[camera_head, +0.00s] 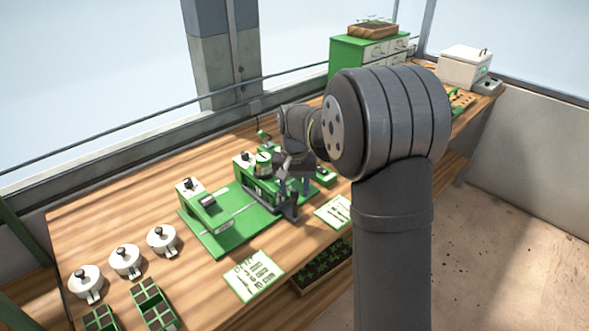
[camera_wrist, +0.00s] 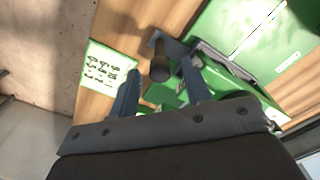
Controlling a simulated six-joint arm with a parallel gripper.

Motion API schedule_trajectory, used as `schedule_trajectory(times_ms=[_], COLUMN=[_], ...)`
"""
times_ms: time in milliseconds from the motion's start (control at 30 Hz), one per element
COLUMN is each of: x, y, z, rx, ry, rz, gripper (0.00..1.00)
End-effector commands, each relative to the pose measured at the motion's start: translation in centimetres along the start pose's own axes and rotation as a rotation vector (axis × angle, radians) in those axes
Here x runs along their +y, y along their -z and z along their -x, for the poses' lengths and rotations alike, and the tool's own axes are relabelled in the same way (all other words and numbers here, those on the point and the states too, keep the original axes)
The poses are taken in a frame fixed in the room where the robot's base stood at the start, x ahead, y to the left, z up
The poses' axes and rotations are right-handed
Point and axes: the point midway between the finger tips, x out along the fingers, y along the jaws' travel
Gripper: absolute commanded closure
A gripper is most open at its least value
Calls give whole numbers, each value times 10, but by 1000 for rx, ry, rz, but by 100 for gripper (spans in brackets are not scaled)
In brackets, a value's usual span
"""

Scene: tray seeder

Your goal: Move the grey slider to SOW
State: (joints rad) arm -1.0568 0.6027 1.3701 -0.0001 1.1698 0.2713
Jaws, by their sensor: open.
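The green seeder (camera_head: 212,241) stands on the wooden bench. A dark upright knob (camera_head: 293,209) on a grey foot, seemingly the grey slider, is at its right front edge. In the wrist view the knob (camera_wrist: 160,62) shows between my fingertips, with the grey foot behind it. My gripper (camera_head: 295,187) is open above the knob; in the wrist view its two fingers (camera_wrist: 160,80) stand apart either side of it, with no clear contact. A small white label shows on the green part, but I cannot read SOW. My wrist hides part of the seeder.
Several white lidded pots (camera_head: 125,261) and green seed trays (camera_head: 154,305) stand at the left front. Instruction cards (camera_head: 254,277) lie in front of the seeder. A green drawer cabinet (camera_head: 345,58) and a white box (camera_head: 463,68) stand at the back. Bare bench lies left of the seeder.

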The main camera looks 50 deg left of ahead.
Motion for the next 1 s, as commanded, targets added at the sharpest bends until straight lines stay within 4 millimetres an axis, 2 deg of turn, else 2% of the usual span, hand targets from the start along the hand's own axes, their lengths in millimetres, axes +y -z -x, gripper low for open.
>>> schedule_trajectory(times_ms=[167, 600, 800, 1000], x=[0, 0, 0, 0], y=[1, 0, 0, 0], z=[32, 136, 162, 170], rx=[6, 5, 4, 2], ry=[2, 1, 1, 1], rz=[0, 0, 0, 0], gripper=[56, 56, 56, 56])
